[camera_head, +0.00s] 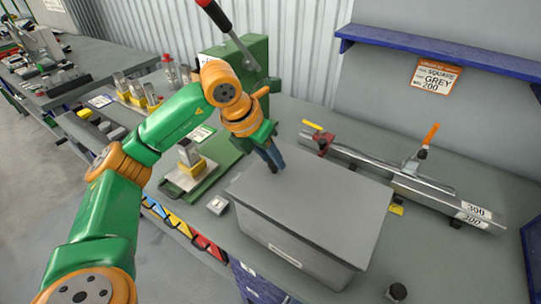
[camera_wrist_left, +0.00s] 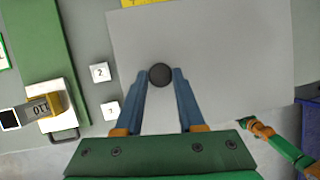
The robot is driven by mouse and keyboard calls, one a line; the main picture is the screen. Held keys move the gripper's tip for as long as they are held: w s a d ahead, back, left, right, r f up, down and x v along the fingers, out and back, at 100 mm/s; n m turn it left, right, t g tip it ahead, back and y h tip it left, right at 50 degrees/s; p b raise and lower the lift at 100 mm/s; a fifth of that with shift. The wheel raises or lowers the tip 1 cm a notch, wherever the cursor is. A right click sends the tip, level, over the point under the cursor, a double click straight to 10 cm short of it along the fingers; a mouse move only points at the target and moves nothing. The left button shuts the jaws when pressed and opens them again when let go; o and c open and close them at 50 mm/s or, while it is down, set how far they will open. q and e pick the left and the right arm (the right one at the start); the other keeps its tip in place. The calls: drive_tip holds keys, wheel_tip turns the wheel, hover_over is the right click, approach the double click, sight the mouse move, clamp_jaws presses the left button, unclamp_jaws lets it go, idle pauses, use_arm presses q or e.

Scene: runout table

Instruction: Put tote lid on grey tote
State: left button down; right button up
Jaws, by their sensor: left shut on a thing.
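The tote lid (camera_head: 325,205) is a flat grey panel over the top of the grey tote (camera_head: 265,232), which stands on the table with a pale label on its front wall. The lid covers the tote's opening and looks lined up with its walls; I cannot tell whether a thin gap is left under it. My left gripper (camera_head: 272,160) points down at the far left part of the lid. In the left wrist view its blue fingers (camera_wrist_left: 161,77) are shut on the lid's round dark knob (camera_wrist_left: 160,73).
A stop rail (camera_head: 380,170) with an orange handle lies behind and right of the tote. A green stand with a lever (camera_head: 235,60) rises behind my arm. A weighted block (camera_head: 188,155) and a small light tile (camera_head: 217,204) sit to the left. A dark knob (camera_head: 397,291) is at front right.

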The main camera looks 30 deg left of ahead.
use_arm(q)
drive_tip(key=shift+f+b, duration=0.45)
drive_tip(key=shift+b, duration=0.05)
drive_tip(key=shift+c, duration=2.2)
unclamp_jaws()
drive_tip(key=shift+s, duration=0.1)
